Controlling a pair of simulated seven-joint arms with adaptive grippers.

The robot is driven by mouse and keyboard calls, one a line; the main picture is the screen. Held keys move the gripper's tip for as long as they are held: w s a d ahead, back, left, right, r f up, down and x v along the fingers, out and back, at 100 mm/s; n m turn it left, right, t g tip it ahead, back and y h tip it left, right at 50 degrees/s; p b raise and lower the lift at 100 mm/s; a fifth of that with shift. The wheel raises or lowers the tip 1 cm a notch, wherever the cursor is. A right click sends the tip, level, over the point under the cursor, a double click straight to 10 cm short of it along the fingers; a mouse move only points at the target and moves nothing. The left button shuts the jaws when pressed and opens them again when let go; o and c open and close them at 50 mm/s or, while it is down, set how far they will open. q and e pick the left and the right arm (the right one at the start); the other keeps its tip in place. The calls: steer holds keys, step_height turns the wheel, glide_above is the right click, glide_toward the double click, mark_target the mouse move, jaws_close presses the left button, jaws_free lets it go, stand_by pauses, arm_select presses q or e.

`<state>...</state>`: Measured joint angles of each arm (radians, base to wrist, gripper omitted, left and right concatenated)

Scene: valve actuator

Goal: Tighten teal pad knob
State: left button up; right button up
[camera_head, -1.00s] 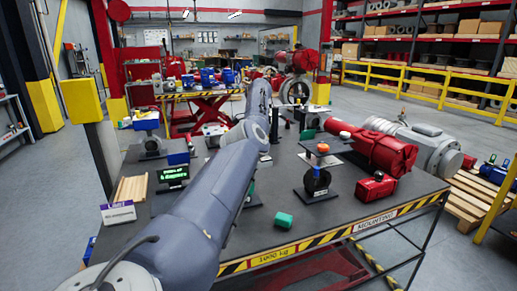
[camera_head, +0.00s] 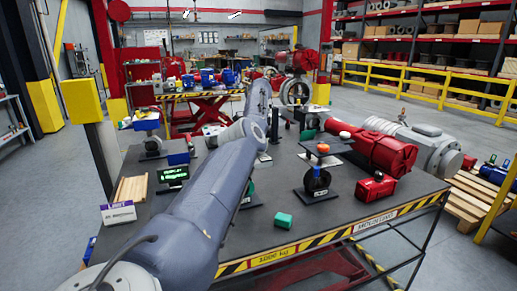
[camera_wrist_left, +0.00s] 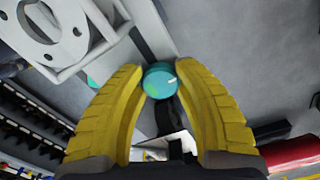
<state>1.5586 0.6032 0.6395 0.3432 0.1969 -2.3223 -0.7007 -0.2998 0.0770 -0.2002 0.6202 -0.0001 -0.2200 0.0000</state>
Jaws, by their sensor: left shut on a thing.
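In the head view my left arm comes in from the lower left and reaches across the table. Its hand and the knob are hidden behind the arm there. My right gripper is in neither view.
The dark worktable (camera_head: 340,215) has a striped front edge. A red actuator (camera_head: 380,152) lies at the back right.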

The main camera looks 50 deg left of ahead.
arm_select(q)
steer(key=o, duration=1.3)
